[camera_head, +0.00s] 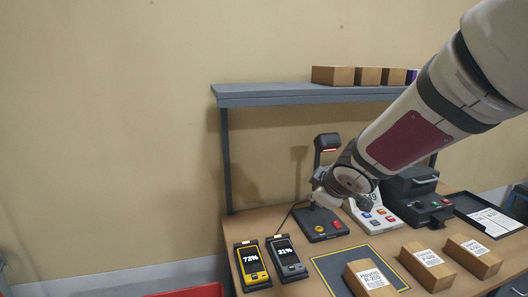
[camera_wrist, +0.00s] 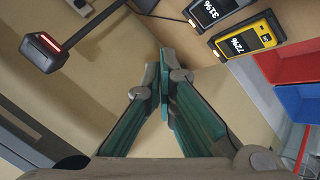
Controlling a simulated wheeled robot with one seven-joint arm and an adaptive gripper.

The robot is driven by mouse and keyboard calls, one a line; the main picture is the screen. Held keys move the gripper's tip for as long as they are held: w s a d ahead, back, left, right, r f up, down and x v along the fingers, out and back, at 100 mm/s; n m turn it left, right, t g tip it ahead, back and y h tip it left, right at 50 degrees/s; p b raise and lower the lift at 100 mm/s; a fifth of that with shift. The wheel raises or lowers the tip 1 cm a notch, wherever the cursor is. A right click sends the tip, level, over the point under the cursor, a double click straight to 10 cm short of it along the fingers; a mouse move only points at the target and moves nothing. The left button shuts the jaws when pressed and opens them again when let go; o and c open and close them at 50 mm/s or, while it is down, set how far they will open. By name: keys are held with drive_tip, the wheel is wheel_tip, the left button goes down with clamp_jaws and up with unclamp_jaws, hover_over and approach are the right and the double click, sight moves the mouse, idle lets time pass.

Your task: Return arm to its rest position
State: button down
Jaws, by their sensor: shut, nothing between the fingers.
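My arm comes in from the upper right in the head view and reaches down over the table (camera_head: 230,262). In that view the wrist end hangs close to the scanner on its stand (camera_head: 327,143), and the fingers are mostly hidden. In the wrist view my gripper (camera_wrist: 167,62) has its two green-padded fingers brought together at the tips, with nothing between them. The scanner (camera_wrist: 45,50) shows at the upper left there, apart from the fingers.
A yellow handheld device (camera_head: 252,266) and a grey one (camera_head: 287,258) lie in cradles at the table's left. Labelled cartons (camera_head: 428,265) stand at the front right, with a printer (camera_head: 415,195) behind. A shelf (camera_head: 300,93) holds several boxes. Red and blue bins (camera_wrist: 285,65) are nearby.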

drive_tip(key=s+d+r+m+g+h, duration=0.1)
drive_tip(key=s+d+r+m, duration=0.15)
drive_tip(key=s, duration=0.45)
drive_tip(key=s+d+r+m+g+h, duration=0.1)
drive_tip(key=s+d+r+m, duration=0.2)
drive_tip(key=s, duration=0.4)
drive_tip(key=s+d+r+m+h, duration=0.1)
drive_tip(key=s+d+r+m, duration=0.2)
drive_tip(key=s, duration=0.4)
drive_tip(key=s+a+f+m+g+y, duration=0.1)
drive_tip(key=s+a+f+m+y, duration=0.1)
drive_tip(key=s, duration=0.8)
drive_tip(key=shift+a+m+g, duration=0.4)
drive_tip(key=shift+a+m, duration=0.05)
drive_tip(key=shift+m, duration=0.1)
